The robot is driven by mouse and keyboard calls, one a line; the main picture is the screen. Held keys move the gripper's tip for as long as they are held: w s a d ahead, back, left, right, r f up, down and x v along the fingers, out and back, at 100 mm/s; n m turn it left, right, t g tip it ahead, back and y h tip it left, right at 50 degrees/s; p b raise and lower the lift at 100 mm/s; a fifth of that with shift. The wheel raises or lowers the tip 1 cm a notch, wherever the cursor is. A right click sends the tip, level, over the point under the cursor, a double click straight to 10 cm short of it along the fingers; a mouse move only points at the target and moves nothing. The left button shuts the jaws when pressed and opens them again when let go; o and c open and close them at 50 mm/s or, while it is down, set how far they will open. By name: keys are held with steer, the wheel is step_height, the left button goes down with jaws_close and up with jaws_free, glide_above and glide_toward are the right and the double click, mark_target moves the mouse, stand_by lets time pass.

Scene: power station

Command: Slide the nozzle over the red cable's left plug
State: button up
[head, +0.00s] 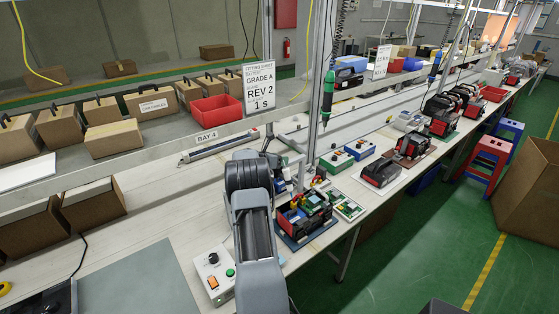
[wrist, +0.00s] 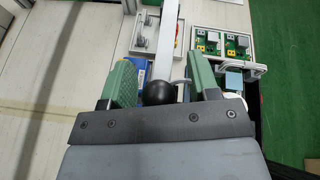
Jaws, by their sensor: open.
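My gripper (wrist: 160,66) is open in the wrist view, with a green-padded finger on each side. A black ball knob (wrist: 160,93) on a pale bar (wrist: 168,42) shows between the fingers; I cannot tell whether they touch it. In the head view my arm hides most of the gripper. An open black-and-red battery case (head: 291,221) with parts inside stands just right of my arm on a blue mat. I cannot pick out the nozzle or the red cable's left plug in either view.
A switch box (head: 213,275) stands left of my arm. Green circuit boards (wrist: 237,45) lie in a pale tray, right of the bar. A green driver (head: 328,95) hangs over the bench. A grey mat (head: 140,280) leaves clear room at front left.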

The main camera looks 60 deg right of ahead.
steer(key=b+v, duration=0.3)
steer(key=v, duration=1)
steer(key=shift+a, duration=0.4)
steer(key=shift+r, duration=0.1)
steer(key=s+a+f+m+y, duration=0.2)
steer(key=a+f+m+y, duration=0.1)
steer(key=a+m, duration=0.3)
steer(key=s+a+f+m+y, duration=0.2)
steer(key=a+f+m+y, duration=0.1)
steer(key=a+m, duration=0.25)
steer(key=s+a+r+m+t+y, duration=0.2)
steer(key=a+r, duration=0.1)
steer(key=a, duration=0.8)
steer(key=s+a+r+m+t+y, duration=0.2)
steer(key=s+a+r+t, duration=0.1)
steer(key=a, duration=0.9)
steer(key=s+a+r+m+t+y, duration=0.2)
steer(key=s+a+r+t, duration=0.1)
steer(key=a, duration=0.8)
steer(key=shift+a+y, duration=0.25)
steer(key=shift+y, duration=0.15)
steer(key=shift+a+r, duration=0.1)
steer(key=shift+a, duration=0.15)
steer(key=shift+c, duration=0.3)
